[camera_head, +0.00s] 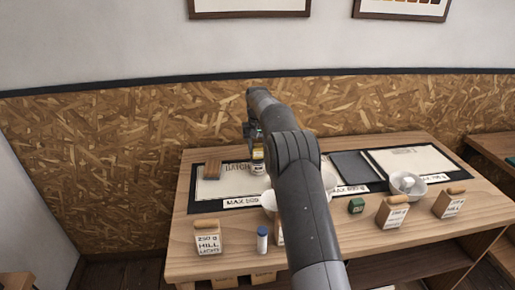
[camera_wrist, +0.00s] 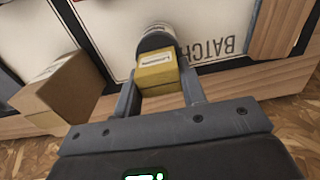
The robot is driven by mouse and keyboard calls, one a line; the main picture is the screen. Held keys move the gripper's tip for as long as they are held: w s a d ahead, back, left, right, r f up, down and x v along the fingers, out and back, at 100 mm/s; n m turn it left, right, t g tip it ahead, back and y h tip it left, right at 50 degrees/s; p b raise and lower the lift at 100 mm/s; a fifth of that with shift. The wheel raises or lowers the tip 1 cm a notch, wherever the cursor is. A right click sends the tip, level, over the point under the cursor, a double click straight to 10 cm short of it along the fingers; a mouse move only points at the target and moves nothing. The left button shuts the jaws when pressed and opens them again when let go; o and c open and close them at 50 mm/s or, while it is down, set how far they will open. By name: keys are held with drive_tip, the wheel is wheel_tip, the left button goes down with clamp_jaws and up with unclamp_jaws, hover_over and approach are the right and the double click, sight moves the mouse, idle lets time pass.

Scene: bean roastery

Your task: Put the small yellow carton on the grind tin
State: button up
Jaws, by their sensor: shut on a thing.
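The small yellow carton (camera_wrist: 156,76) is between the two fingers of my gripper (camera_wrist: 157,84), which is shut on it. A round tin with a dark top and white label (camera_wrist: 156,38), likely the grind tin, shows just past the carton in the wrist view. The carton overlaps the tin's near side in that picture, and I cannot tell whether they touch. In the head view the tin (camera_head: 257,168) stands at the back left of the table, below my gripper (camera_head: 257,150). My arm hides part of the table there.
A brown box (camera_wrist: 62,88) stands beside my gripper in the wrist view. Tan bags (camera_head: 207,238), a blue-white bottle (camera_head: 262,240), a green box (camera_head: 356,206) and a white bowl (camera_head: 408,186) stand on the table (camera_head: 185,262).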

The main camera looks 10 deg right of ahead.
drive_tip(key=shift+f, duration=0.15)
drive_tip(key=o, duration=0.9)
drive_tip(key=shift+o, duration=0.2)
